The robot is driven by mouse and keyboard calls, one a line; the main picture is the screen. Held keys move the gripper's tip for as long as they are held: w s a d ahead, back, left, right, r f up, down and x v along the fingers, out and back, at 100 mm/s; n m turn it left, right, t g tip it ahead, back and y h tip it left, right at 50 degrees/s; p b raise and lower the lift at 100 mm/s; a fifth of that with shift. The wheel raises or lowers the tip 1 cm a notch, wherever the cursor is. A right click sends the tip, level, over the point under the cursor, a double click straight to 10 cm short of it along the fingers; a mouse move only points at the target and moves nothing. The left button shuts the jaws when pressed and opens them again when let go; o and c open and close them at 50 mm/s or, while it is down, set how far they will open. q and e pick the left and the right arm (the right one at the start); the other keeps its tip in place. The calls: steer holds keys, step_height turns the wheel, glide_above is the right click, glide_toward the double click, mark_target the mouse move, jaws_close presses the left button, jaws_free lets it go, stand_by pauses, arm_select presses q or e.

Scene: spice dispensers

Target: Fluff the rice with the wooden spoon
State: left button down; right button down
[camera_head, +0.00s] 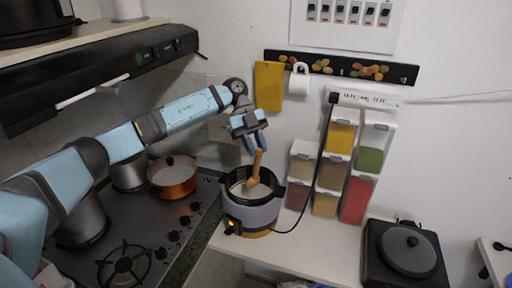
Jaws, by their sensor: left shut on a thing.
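The rice cooker (252,214) stands open on the white counter, grey with a dark rim and a lit orange light on its front. Pale rice (238,189) shows inside its pot, partly hidden by the rim and the spoon. The wooden spoon (256,170) stands nearly upright over the pot, its head low at the rice. Whether the head is in the rice or just above it I cannot tell. My left gripper (256,147) is above the cooker, shut on the top of the spoon's handle. My right gripper is not in view.
Spice dispensers (331,172) with coloured contents stand right of the cooker. A cable runs from the cooker to a power strip (368,100). A copper pot (174,176) sits on the stove at left, and a dark lidded pan (407,250) at right. Counter between is clear.

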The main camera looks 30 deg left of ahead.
arm_select(q)
steer(key=shift+r, duration=2.45)
